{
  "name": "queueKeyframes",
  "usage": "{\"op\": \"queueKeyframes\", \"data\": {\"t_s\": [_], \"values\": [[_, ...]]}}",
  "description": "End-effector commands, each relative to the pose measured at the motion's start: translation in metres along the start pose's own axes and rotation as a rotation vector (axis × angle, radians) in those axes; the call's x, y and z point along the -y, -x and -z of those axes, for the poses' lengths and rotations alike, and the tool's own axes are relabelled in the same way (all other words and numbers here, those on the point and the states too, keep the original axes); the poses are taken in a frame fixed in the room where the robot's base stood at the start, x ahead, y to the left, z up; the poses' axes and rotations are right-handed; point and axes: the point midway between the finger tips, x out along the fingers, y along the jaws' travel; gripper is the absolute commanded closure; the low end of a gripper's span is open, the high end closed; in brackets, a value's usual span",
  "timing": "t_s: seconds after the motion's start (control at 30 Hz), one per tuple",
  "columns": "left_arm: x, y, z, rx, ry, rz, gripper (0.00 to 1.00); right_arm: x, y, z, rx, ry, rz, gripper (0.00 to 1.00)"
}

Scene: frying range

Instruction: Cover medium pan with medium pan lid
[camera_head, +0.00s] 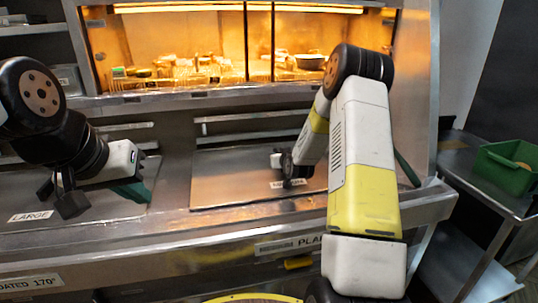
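A flat metal lid (235,180) lies on the counter in the middle, with a small label (285,184) near its front right edge that is partly hidden and too small to read. No open medium pan can be made out; my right arm hides part of the counter. My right gripper (285,163) is low over that lid, small and dark; its fingers cannot be made out. My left gripper (62,196) is over another flat metal lid (105,210), labelled LARGE. Its dark fingers look apart, with nothing seen between them.
A lit warming cabinet (175,93) behind holds food and containers. Green pieces show beside the large lid (132,191) and past my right arm (407,169). A green bin (505,167) stands on a metal side table (460,160) at right. The counter front carries labels.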

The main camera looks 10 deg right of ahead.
Motion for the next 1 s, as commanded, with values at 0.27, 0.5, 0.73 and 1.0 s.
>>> {"op": "queueKeyframes", "data": {"t_s": [0.27, 0.5, 0.73, 1.0], "values": [[0.000, 0.000, 0.000, 0.000, 0.000, 0.000, 1.00, 0.000, -0.002, -0.002, -0.006, 0.001, 0.000, 1.00], [0.000, 0.000, 0.000, 0.000, 0.000, 0.000, 1.00, 0.000, -0.003, -0.006, -0.005, 0.001, 0.000, 1.00], [0.000, 0.000, 0.000, 0.000, 0.000, 0.000, 1.00, 0.000, -0.004, -0.009, 0.000, 0.000, 0.000, 1.00], [0.000, 0.000, 0.000, 0.000, 0.000, 0.000, 1.00, 0.000, -0.003, -0.010, 0.002, 0.000, 0.000, 0.58]]}}
